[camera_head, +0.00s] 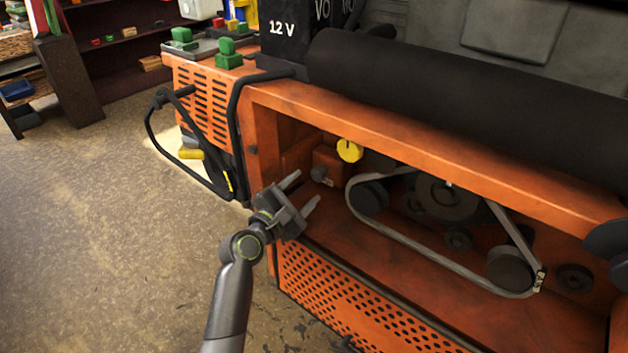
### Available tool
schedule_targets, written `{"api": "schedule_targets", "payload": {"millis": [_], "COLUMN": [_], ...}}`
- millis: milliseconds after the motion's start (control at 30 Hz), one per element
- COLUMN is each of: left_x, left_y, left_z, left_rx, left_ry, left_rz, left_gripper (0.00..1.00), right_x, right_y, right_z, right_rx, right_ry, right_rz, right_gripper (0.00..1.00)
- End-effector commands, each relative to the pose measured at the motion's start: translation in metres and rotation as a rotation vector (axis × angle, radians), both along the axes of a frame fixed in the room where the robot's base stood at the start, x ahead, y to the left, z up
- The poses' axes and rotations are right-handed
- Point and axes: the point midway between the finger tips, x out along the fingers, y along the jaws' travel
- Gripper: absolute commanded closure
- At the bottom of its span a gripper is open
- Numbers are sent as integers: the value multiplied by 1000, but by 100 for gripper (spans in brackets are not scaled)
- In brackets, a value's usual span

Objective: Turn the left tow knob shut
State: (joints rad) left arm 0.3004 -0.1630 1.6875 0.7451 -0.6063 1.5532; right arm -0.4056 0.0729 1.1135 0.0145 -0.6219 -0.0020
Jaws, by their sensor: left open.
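A round yellow knob (349,150) with a dark mark on its face sits inside the open bay of the orange mower (400,138), at the upper left. Just left of it and lower is a small dark knob or fitting (320,174) on an orange block. I cannot tell for certain which of these is the left tow knob. My left gripper (306,187) is at the bay's left opening, its fingers spread and pointing up and right toward the dark fitting. It is empty and appears apart from the yellow knob. My right gripper is out of view.
A belt (430,262) runs around several pulleys right of the knobs. A black roller (460,110) lies above the bay. A black 12 V box (285,40) stands on top. The floor at left is clear.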

Motion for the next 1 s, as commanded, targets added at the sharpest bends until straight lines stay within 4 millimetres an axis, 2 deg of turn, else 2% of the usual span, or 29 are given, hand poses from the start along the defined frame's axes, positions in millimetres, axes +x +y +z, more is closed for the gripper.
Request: {"api": "schedule_targets", "payload": {"millis": [100, 300, 733, 767, 1000], "left_x": [18, 37, 45, 45, 45], "left_y": [-11, -22, -26, -26, -25], "left_z": [0, -1, 0, 0, 0], "left_rx": [1, 1, 1, 1, 1], "left_ry": [-1, 0, 0, 0, 0], "left_rz": [-1, -1, 0, 0, 1], "left_gripper": [46, 46, 46, 47, 79], "right_x": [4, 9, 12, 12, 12], "right_y": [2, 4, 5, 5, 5], "right_z": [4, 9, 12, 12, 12], "right_rx": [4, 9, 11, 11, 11], "right_ry": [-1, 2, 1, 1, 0], "right_rz": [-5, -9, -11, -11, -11], "right_gripper": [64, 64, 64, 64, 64]}}
